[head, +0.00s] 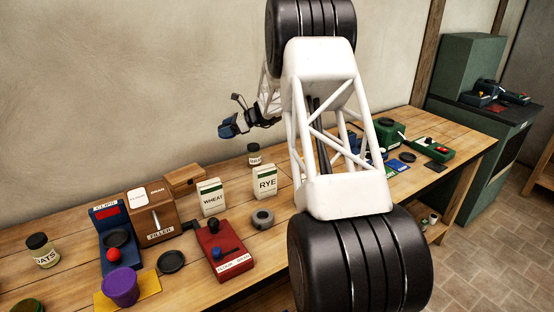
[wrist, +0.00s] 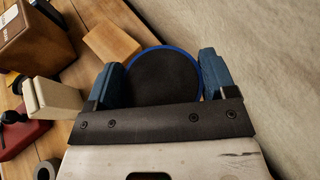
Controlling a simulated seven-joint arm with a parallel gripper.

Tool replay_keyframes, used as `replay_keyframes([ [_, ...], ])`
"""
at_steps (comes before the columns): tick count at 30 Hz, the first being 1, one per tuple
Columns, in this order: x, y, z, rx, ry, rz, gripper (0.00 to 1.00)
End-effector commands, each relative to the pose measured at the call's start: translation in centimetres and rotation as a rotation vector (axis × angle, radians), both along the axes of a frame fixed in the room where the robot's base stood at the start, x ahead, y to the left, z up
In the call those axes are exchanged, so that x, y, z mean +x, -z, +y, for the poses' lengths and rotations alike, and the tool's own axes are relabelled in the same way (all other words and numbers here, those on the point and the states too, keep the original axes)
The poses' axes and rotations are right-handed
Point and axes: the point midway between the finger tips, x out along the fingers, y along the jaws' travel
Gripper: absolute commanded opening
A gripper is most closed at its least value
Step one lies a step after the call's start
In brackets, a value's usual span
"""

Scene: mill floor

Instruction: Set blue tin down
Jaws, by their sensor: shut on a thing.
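The blue tin (wrist: 199,75) shows in the wrist view as a thin blue rim around a dark round face. My gripper (wrist: 160,72) is shut on it, with one blue finger on each side. In the head view my gripper (head: 230,128) is up in the air near the wall, above the back of the wooden table (head: 60,285). There the tin is hard to tell from the blue fingers. The gap to the table cannot be measured.
Below stand a wheat packet (head: 211,199), a rye packet (head: 265,182), a small jar (head: 254,156) and a wooden block (head: 185,180). A red device (head: 222,252), brown mill box (head: 152,217) and purple cup (head: 120,287) crowd the front left. Green devices stand right.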

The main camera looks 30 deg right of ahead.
Motion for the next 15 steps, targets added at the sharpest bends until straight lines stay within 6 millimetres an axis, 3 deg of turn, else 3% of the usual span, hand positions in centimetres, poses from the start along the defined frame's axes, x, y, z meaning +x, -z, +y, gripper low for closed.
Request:
replay_keyframes([
  [1, -0.1, 0.1, -2.1, -0.001, 0.017, 0.0, 0.41],
  [6, -0.5, 0.3, -8.0, -0.004, 0.061, 0.002, 0.41],
  [15, -2.1, 0.7, -17.3, -0.006, 0.132, 0.008, 0.41],
])
